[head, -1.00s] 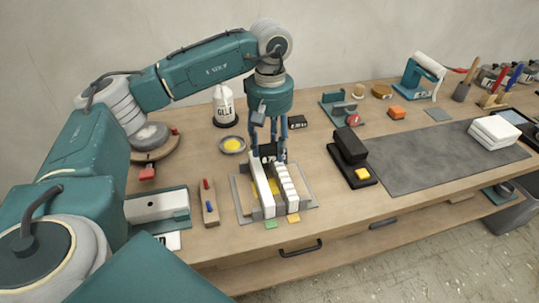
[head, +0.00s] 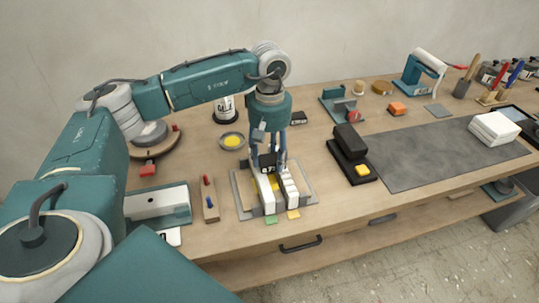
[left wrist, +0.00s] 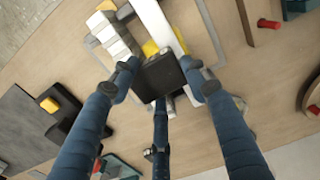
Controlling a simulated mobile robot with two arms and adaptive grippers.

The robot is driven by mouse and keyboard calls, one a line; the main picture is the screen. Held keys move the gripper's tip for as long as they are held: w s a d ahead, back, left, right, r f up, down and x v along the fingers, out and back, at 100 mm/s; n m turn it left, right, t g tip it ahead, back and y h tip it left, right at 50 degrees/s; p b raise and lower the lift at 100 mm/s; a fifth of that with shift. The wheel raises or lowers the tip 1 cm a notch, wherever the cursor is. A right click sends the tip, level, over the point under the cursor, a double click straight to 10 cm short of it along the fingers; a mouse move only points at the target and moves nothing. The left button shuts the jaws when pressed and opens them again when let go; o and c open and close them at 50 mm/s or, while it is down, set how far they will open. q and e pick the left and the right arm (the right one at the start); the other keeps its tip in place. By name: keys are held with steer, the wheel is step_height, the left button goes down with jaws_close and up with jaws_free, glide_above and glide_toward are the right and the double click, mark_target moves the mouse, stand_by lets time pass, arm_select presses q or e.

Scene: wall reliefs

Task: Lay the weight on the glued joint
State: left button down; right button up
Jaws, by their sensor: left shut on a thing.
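The weight (head: 268,161) is a small black block with white lettering. My left gripper (head: 268,150) is shut on it, with its blue fingers around its sides. The left wrist view shows the weight (left wrist: 160,76) between the fingertips. The glued joint lies below: a smooth white strip (head: 264,192) and a ribbed white strip (head: 288,187) side by side in a grey frame (head: 307,196), with yellow between them. The weight is over the rear part of the strips; I cannot tell whether it touches them. My right gripper is not in view.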

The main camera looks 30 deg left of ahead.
mark_target(270, 159)
arm_select(q)
steer(key=shift+f, duration=0.1)
steer(key=c, duration=0.9)
jaws_free()
steer(key=shift+r, duration=0.25)
steer(key=shift+r+p, duration=0.6)
steer(key=shift+p, duration=0.15)
step_height(270, 159, up, 12)
steer(key=b, duration=0.3)
steer(key=shift+f+b, duration=0.2)
steer(key=shift+b, duration=0.1)
